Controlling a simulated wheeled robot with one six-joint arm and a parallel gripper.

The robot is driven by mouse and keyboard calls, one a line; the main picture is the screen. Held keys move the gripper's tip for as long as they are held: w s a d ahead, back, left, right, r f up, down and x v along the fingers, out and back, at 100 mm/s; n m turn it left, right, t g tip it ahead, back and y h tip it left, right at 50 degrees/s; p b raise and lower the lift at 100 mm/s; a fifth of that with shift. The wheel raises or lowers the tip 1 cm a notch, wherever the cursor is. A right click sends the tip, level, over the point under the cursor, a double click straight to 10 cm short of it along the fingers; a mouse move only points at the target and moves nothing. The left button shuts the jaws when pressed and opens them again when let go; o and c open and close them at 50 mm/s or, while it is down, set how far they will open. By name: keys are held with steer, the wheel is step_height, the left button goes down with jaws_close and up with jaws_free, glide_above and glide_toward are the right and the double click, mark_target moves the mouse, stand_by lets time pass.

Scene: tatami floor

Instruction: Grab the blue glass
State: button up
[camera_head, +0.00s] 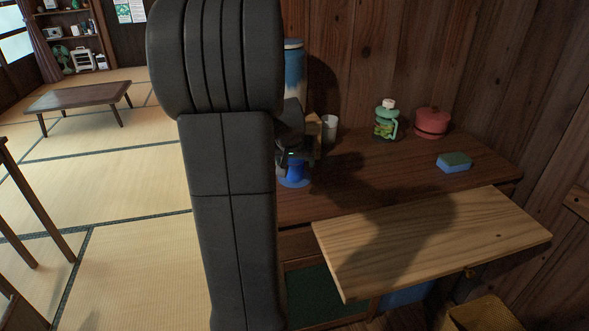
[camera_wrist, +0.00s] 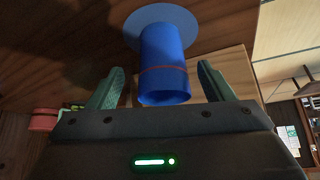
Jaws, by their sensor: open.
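The blue glass (camera_wrist: 164,65) stands between the two spread fingers of my gripper (camera_wrist: 161,68) in the wrist view, which shows the scene upside down. The fingers are open, with a visible gap on each side of the glass. A thin red line runs around it. Its foot is on a lighter blue round disc (camera_wrist: 185,20). In the head view the glass (camera_head: 296,171) is on the dark wooden counter, partly hidden by my gripper (camera_head: 295,158), which is just above and around it.
A white cup (camera_head: 330,128) and a large blue-and-white container (camera_head: 294,75) stand close behind. A green bottle (camera_head: 386,122), a red pot (camera_head: 431,122) and a sponge (camera_head: 454,162) are farther right. A pale board (camera_head: 430,240) juts out in front. My arm hides the counter's left side.

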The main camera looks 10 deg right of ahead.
mark_target(294, 165)
steer(key=x, duration=0.3)
steer(key=shift+w+a+f, duration=0.1)
steer(key=shift+w+f, duration=0.05)
steer(key=shift+f, duration=0.25)
steer(key=c, duration=1.1)
steer(key=shift+r, duration=0.15)
